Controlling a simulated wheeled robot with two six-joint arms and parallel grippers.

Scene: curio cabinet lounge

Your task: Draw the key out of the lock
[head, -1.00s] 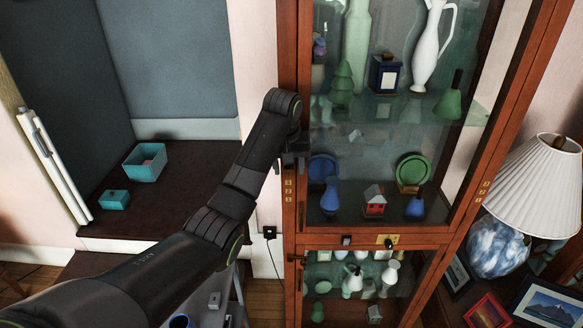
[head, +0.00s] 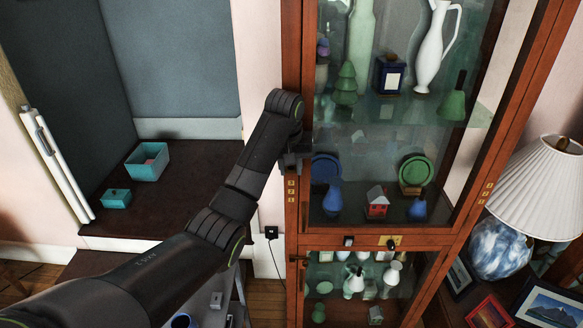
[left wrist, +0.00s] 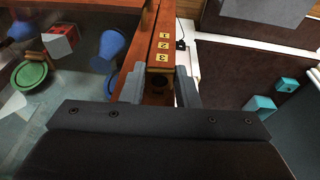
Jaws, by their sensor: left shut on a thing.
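My left gripper (head: 292,160) is at the left upright of the tall glass-fronted cabinet (head: 291,225), just above the small number plates (head: 291,190). In the left wrist view its fingers (left wrist: 158,88) stand on both sides of a small dark thing (left wrist: 157,82) close to the wooden upright. The fingers are shut on that thing, but its shape is mostly hidden and I cannot tell whether it is the key. A brass plate (head: 390,242) with a dark spot sits on the rail below the upper glass. My right gripper is not in view.
Ornaments stand behind the glass, among them a small red house (head: 376,203) and a green dish (head: 415,170). A lamp (head: 500,245) and framed pictures (head: 546,303) are at the right. A teal box (head: 147,162) stands on the dark ledge (head: 205,185) at the left.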

